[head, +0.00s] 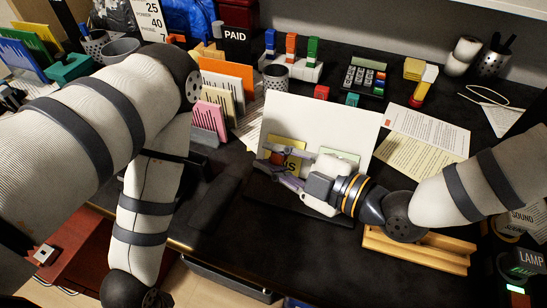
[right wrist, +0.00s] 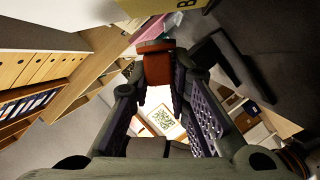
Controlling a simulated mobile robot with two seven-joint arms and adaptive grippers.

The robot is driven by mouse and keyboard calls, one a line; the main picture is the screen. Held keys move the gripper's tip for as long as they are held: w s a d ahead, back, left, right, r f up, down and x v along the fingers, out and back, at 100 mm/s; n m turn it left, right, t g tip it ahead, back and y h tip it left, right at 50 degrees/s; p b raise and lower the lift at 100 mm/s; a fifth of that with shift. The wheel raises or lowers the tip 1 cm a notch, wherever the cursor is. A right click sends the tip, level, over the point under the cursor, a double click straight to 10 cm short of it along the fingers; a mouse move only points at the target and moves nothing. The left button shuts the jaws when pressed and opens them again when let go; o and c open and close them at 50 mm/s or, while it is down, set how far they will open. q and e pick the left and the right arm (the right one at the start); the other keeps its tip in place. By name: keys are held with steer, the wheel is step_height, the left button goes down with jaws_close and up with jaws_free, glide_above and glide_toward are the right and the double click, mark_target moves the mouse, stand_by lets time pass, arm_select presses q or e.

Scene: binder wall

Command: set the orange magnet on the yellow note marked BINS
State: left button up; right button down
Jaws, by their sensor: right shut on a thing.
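My right gripper (head: 275,166) reaches in from the right in front of the upright white board (head: 318,115). In the right wrist view its two fingers (right wrist: 157,62) are shut on the orange magnet (right wrist: 154,46), which sits at the fingertips. Whether the magnet touches the note cannot be told. My left gripper is out of view.
A pale green note (head: 342,156) is on the board, partly behind my right gripper. A wooden rack (head: 420,252) stands right of the board. Coloured cards in holders (head: 208,122) stand to its left.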

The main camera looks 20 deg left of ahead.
steer(key=shift+w+f, duration=0.3)
steer(key=shift+w, duration=0.3)
steer(key=shift+w+f+b, duration=0.3)
steer(key=shift+w+f, duration=0.15)
steer(key=shift+w, duration=0.3)
stand_by(0.7)
steer(key=c, duration=1.4)
jaws_free()
steer(key=shift+c, duration=0.2)
steer(key=v, duration=1.2)
steer(key=shift+d, duration=0.1)
steer(key=shift+f, duration=0.1)
